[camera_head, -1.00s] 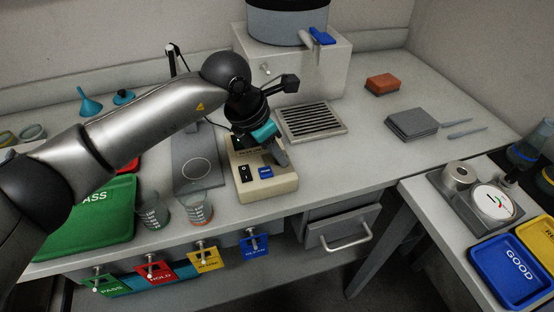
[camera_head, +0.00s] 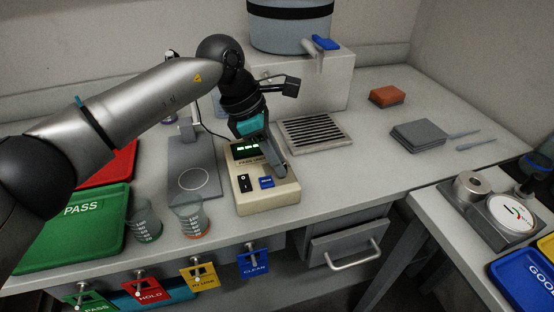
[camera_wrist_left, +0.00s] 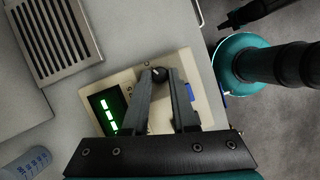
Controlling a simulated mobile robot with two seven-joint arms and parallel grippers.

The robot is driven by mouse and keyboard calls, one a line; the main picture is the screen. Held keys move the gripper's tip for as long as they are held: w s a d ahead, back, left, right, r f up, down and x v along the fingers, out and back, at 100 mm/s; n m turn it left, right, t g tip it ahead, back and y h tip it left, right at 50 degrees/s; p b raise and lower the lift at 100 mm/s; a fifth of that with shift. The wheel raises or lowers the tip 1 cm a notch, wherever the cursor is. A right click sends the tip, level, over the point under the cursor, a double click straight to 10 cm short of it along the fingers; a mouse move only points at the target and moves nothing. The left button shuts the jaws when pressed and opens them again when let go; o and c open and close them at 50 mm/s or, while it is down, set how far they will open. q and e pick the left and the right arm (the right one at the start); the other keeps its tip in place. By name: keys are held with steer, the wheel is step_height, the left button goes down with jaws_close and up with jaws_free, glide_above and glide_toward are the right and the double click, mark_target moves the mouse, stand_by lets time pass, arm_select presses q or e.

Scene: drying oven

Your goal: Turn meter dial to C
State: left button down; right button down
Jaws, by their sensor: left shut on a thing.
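The meter (camera_head: 268,199) is a beige box on the bench with a black switch, a blue button and a lit green display (camera_head: 248,148). The display also shows in the left wrist view (camera_wrist_left: 106,112). My left gripper (camera_head: 281,172) reaches down over the meter's right side. In the left wrist view its fingers (camera_wrist_left: 160,80) are shut on the small dark dial (camera_wrist_left: 160,73), which shows between the fingertips. The fingers hide much of the dial, and I cannot read its letters or its setting. My right gripper is not seen.
Two beakers (camera_head: 192,220) stand left of the meter, near the bench's front edge. A grey stand with a plate (camera_head: 194,182) is close on its left. A vent grille (camera_head: 314,134) lies behind right. The bench is clear right of the meter.

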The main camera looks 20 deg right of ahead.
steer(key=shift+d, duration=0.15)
arm_select(q)
steer(key=c, duration=0.7)
jaws_free()
steer(key=shift+r, duration=0.15)
steer(key=p+v, duration=0.3)
steer(key=v, duration=1.2)
steer(key=shift+a, duration=0.15)
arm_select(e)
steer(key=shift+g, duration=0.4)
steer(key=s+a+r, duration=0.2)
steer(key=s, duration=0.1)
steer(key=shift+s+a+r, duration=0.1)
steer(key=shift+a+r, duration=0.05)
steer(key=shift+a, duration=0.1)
